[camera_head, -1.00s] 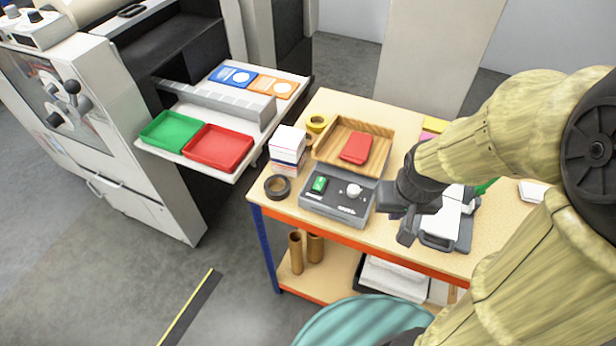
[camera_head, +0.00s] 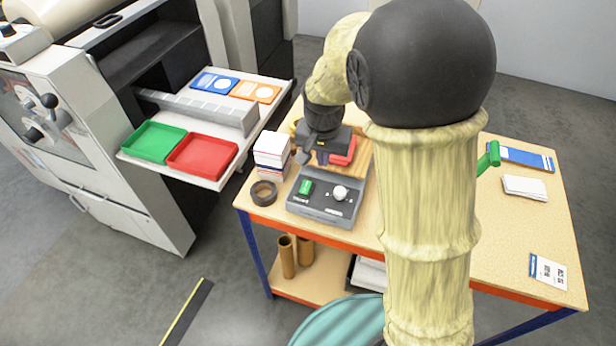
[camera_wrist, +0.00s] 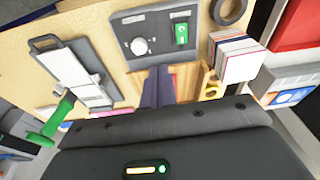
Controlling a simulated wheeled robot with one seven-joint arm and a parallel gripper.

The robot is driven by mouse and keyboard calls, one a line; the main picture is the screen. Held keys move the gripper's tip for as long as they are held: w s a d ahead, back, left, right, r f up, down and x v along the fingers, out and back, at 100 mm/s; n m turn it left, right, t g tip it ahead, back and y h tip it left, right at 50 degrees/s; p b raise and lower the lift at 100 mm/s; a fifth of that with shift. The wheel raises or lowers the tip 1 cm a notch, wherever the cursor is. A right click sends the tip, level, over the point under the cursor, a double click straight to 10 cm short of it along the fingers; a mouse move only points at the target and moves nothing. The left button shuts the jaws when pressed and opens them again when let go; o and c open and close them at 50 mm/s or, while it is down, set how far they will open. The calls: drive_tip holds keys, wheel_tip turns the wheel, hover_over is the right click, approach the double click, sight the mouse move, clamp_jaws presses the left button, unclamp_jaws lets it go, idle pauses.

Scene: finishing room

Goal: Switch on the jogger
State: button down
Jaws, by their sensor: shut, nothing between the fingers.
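The jogger (camera_head: 318,211) is a grey box with a sloped control panel and a wooden tray (camera_head: 362,166) behind it, on the workbench. Its panel carries a green rocker switch (camera_head: 305,187) at left and a white knob (camera_head: 340,193) at right. The switch also shows upright in the wrist view (camera_wrist: 181,35); I cannot tell its on or off position. My gripper (camera_head: 311,158) is shut and empty, above the tray behind the panel, apart from the switch. In the wrist view, its dark fingers (camera_wrist: 158,86) are seen over the tray. A red object (camera_head: 343,152) in the tray is partly hidden.
A stack of cards (camera_head: 271,155) and a dark tape roll (camera_head: 264,193) stand left of the jogger. A green handle (camera_head: 489,157) is at right, its device mostly hidden by my arm. A machine shelf with green (camera_head: 153,142) and red (camera_head: 203,154) trays is at left.

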drive_tip(key=shift+m, duration=0.4)
drive_tip(key=a, duration=0.1)
drive_tip(key=w+a, duration=0.1)
drive_tip(key=a, duration=0.1)
drive_tip(key=w+a, duration=0.1)
drive_tip(key=shift+a+r, duration=0.15)
drive_tip(key=shift+a, duration=0.25)
drive_tip(key=p, duration=0.4)
approach(308, 184)
drive_tip(key=f, duration=0.4)
drive_tip(key=w+f, duration=0.1)
drive_tip(key=f, duration=0.2)
drive_tip(key=shift+w+d, duration=0.1)
drive_tip(key=shift+r, duration=0.1)
